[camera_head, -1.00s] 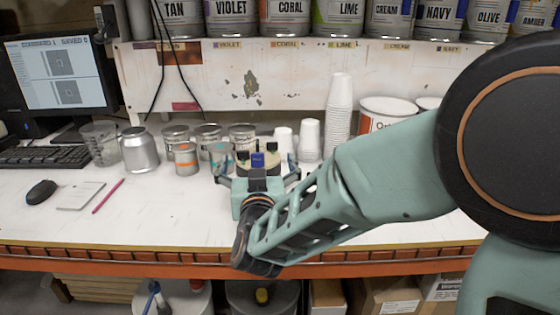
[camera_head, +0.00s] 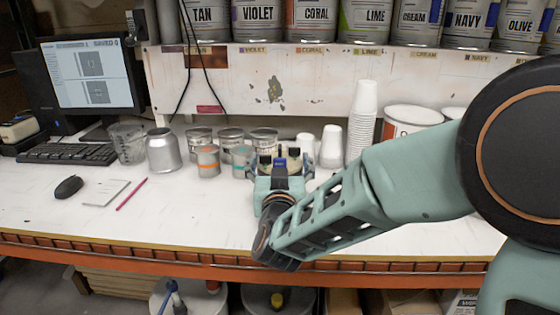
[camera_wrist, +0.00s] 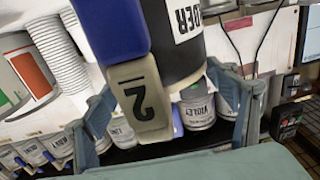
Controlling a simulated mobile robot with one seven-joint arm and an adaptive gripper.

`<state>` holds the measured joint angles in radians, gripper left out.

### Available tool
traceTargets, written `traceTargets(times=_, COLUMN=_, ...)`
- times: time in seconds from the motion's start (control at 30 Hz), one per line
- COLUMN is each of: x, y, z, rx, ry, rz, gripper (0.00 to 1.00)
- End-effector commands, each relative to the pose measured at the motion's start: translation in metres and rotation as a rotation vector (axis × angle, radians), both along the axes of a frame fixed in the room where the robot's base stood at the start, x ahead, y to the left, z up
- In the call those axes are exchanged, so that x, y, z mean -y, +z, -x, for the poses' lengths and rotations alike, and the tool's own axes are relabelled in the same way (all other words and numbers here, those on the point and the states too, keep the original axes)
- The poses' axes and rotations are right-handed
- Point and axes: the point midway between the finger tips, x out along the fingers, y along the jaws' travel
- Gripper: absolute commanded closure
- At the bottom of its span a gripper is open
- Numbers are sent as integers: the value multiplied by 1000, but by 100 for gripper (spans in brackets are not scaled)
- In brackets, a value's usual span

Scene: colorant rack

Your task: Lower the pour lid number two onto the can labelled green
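A tan tab marked 2 (camera_wrist: 140,95) shows in the wrist view, joined to a blue part (camera_wrist: 112,25) and a black body with a partly hidden label ending in "LDER". In the head view, the lid cluster (camera_head: 280,164), with a blue piece and black knobs, is just beyond my gripper (camera_head: 279,172). My gripper (camera_wrist: 165,118) looks open in the wrist view, its fingers either side of the tab with gaps visible. A small can with a teal-green label (camera_head: 241,161) stands left of my gripper; its lettering is too small to read.
A small orange-labelled can (camera_head: 207,161) and several larger cans stand left. A silver bottle (camera_head: 162,151) is farther left. White cup stacks (camera_head: 361,125) and a white tub (camera_head: 411,118) stand right.

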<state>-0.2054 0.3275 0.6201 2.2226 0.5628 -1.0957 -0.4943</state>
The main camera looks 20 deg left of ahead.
Motion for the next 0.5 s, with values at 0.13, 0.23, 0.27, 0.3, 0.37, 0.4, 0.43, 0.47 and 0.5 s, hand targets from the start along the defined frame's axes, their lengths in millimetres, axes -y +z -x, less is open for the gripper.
traceTargets(times=0.13, x=0, y=0, z=0, rx=0, ry=0, rz=0, gripper=40)
traceTargets(times=0.23, x=0, y=0, z=0, rx=0, ry=0, rz=0, gripper=46)
traceTargets(times=0.27, x=0, y=0, z=0, rx=0, ry=0, rz=0, gripper=46)
traceTargets(times=0.3, x=0, y=0, z=0, rx=0, ry=0, rz=0, gripper=46)
traceTargets(times=0.37, x=0, y=1, z=0, rx=1, ry=0, rz=0, gripper=46)
traceTargets(times=0.4, x=0, y=2, z=0, rx=1, ry=0, rz=0, gripper=46)
traceTargets(times=0.43, x=0, y=3, z=0, rx=1, ry=0, rz=0, gripper=46)
traceTargets(times=0.47, x=0, y=4, z=0, rx=1, ry=0, rz=0, gripper=46)
traceTargets(times=0.5, x=0, y=5, z=0, rx=1, ry=0, rz=0, gripper=46)
